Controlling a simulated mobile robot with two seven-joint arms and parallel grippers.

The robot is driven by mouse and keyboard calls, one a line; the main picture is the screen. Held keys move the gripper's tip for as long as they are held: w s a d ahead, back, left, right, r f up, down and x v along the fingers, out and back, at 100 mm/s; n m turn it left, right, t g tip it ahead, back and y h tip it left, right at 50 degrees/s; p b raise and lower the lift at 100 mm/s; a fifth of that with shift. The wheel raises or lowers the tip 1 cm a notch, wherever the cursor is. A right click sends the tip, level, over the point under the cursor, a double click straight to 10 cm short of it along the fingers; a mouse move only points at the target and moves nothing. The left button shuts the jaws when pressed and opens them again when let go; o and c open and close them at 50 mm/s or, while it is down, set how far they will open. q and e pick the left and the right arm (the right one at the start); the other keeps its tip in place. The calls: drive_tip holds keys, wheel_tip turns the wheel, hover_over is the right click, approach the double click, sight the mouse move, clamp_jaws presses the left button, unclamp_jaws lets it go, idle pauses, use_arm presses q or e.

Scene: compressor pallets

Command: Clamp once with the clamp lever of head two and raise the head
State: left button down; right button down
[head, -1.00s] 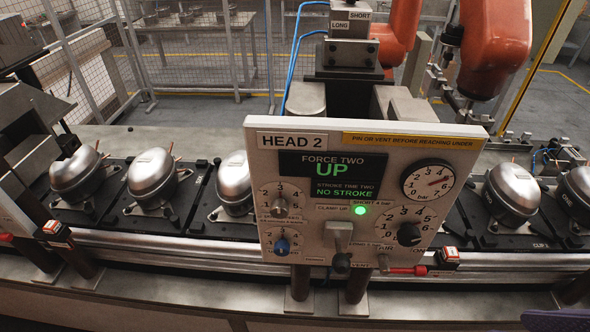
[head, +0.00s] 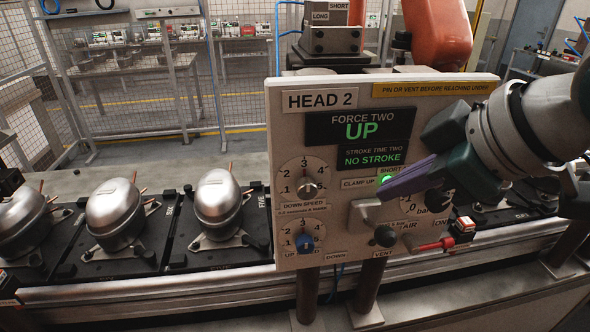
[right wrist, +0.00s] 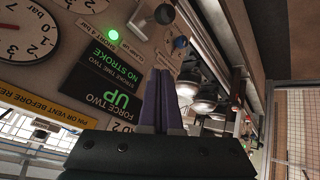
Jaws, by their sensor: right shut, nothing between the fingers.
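The head two panel (head: 290,130) stands in front of me; its display (head: 360,135) reads FORCE TWO UP and NO STROKE. A green lamp (head: 386,180) is lit beside the CLAMP UP label. In the right wrist view the shut fingers (right wrist: 165,78) point toward the panel.
Knobs (head: 306,243) and a black vent knob (head: 385,236) crowd the panel's lower part. A red-handled pin (head: 436,244) sticks out at lower right. Several compressors (head: 218,205) stand on black pallets along the conveyor to the left. An orange robot arm (head: 428,45) stands behind.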

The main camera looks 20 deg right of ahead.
sight(377, 230)
drive_tip(key=p+x, duration=0.1)
drive_tip(key=x, duration=0.8)
drive_tip(key=shift+f, duration=0.3)
drive_tip(key=shift+s+d+f+p, duration=0.3)
drive_tip(key=shift+s+d+p, duration=0.2)
drive_tip(key=shift+s, duration=0.15)
drive_tip(key=shift+s+d+f+p, duration=0.35)
drive_tip(key=shift+s+d, duration=0.1)
drive_tip(key=shift+s, duration=0.25)
